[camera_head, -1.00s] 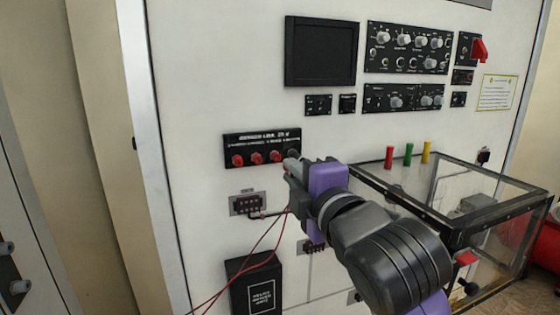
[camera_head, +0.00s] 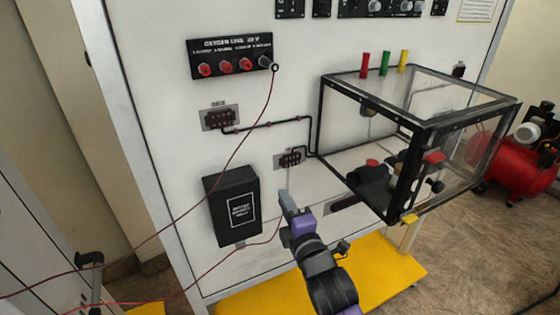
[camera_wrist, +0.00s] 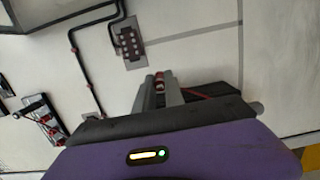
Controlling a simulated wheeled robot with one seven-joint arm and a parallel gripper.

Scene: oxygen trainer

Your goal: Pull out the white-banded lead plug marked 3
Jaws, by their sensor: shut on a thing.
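My gripper (camera_head: 285,200) is in front of the lower white panel, right of the black box. In the wrist view its fingers (camera_wrist: 159,92) are shut on a small reddish plug (camera_wrist: 159,79) with a light band. The fingers hide most of it, and I cannot read any number. A red lead (camera_wrist: 197,96) shows beside the fingers. In the head view, a lead runs from near my gripper down to the left. The black socket strip (camera_head: 230,57) has several red sockets in a row. Another lead plug (camera_head: 268,63) sits at its right end, with its red lead hanging.
The black box (camera_head: 232,206) is close left of my gripper. A clear, black-framed case (camera_head: 420,130) juts out on the right. A small connector (camera_head: 290,160) and black cables are on the panel above my gripper. A yellow base (camera_head: 370,270) lies below.

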